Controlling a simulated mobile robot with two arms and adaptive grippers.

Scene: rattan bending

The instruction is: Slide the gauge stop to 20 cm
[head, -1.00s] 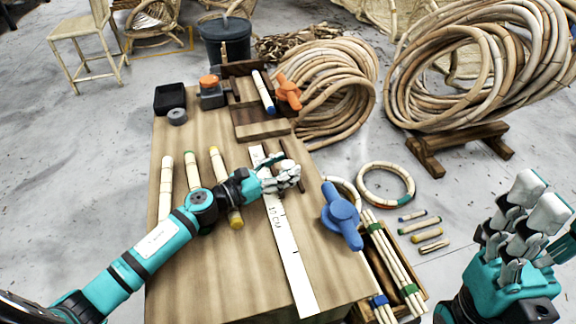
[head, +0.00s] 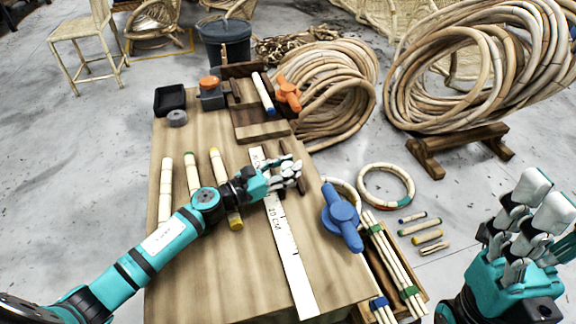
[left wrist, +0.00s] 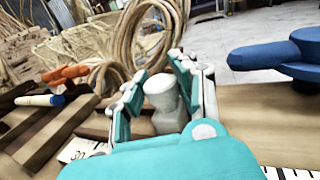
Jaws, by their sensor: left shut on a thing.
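The white measuring gauge (head: 286,255) lies lengthwise on the wooden bench, with a "10 CM" mark near its middle. My left gripper (head: 284,175) is over its far part, beside the dark rails. In the left wrist view my left gripper (left wrist: 160,92) is shut around a pale grey knob (left wrist: 163,108), which looks like the gauge stop. A "30" mark shows on the gauge (left wrist: 76,151) left of the hand. The hand hides the stop's base and the mark under it. My right gripper (head: 525,215) is open and empty, off the bench at the right.
A blue clamp (head: 341,215) stands near the bench's right edge. Several rattan sticks (head: 192,175) lie left of the gauge. An orange clamp (head: 288,92) and wooden blocks (head: 262,122) are at the far end.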

